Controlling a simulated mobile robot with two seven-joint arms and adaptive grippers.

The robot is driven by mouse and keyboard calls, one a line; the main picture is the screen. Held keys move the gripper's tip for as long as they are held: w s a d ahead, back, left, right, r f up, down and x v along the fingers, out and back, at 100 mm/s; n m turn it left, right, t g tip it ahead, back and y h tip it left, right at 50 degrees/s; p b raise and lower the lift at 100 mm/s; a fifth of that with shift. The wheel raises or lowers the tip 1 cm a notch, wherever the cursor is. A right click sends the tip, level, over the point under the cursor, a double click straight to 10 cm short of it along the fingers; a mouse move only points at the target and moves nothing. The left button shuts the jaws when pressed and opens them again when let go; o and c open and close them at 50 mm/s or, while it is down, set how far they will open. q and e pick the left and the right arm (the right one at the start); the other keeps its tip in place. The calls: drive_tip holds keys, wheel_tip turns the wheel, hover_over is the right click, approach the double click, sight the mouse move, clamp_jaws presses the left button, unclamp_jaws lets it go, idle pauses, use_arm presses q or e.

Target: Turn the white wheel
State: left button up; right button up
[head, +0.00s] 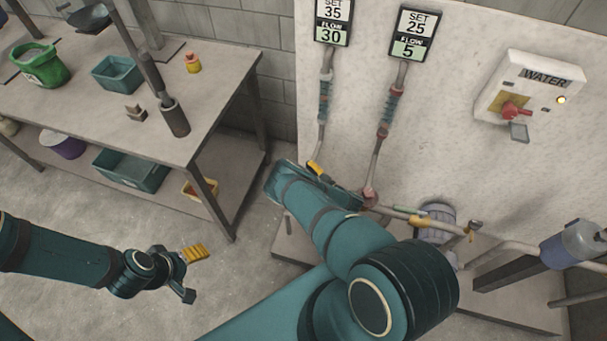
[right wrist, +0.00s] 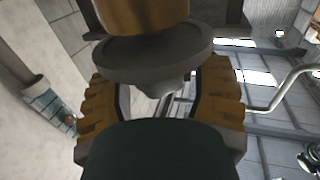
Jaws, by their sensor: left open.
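No clearly white wheel shows in the head view; my right arm hides part of the pipes. A small reddish wheel-like fitting (head: 370,197) sits at the foot of the right-hand pipe. In the right wrist view a grey round disc (right wrist: 150,57) lies under a yellow cylinder; I cannot tell if it is the white wheel. My right gripper (right wrist: 160,108) has its yellow-padded fingers apart, close to the disc; contact is unclear. In the head view it is mostly hidden behind my arm. My left gripper (head: 190,271) is open and empty above the floor.
The wall panel carries displays reading set 35, flow 30 (head: 332,22) and set 25, flow 5 (head: 415,33). A WATER box (head: 528,88) with a red knob is at right. A workbench (head: 90,103) with bins stands at left. Floor between is clear.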

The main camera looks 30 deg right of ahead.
drive_tip(key=shift+s+d+f, duration=0.1)
drive_tip(key=shift+s+f, duration=0.05)
drive_tip(key=shift+s+d+f, duration=0.15)
drive_tip(key=shift+s+d, duration=0.25)
drive_tip(key=shift+s, duration=0.15)
drive_tip(key=shift+s+d+r, duration=0.2)
drive_tip(key=shift+s+r, duration=0.1)
drive_tip(key=shift+s, duration=0.3)
drive_tip(key=v, duration=0.4)
drive_tip(key=shift+s, duration=0.35)
